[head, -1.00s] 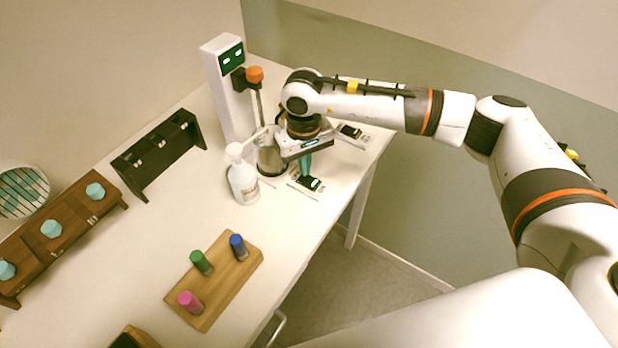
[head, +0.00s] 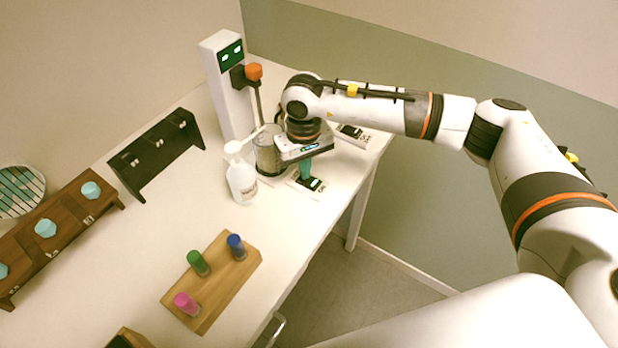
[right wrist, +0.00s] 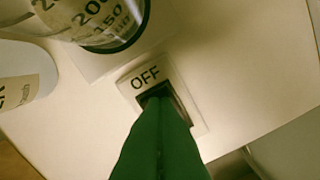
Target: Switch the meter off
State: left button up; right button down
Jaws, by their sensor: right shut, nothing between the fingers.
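The meter (head: 222,90) is a tall white tower at the back of the table with a lit green-and-white display (head: 231,54). In the right wrist view the plate (right wrist: 193,118) shows the word OFF beside a dark recess. My right gripper (head: 305,173) points down at this plate, its green fingers (right wrist: 160,103) shut and empty. Their tips cover part of the recess; I cannot tell whether they touch the rocker. My left gripper is out of view.
A glass beaker (head: 267,158) and a white pump bottle (head: 241,183) stand close to my right gripper. A second switch plate (head: 362,138) lies behind it. A wooden block (head: 207,300) with coloured vials sits at the front edge. Dark and brown racks stand left.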

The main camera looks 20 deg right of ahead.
jog(key=shift+f, duration=0.25)
jog(key=shift+r, duration=0.1)
jog(key=shift+r+p, duration=0.95)
jog(key=shift+r, duration=2.55)
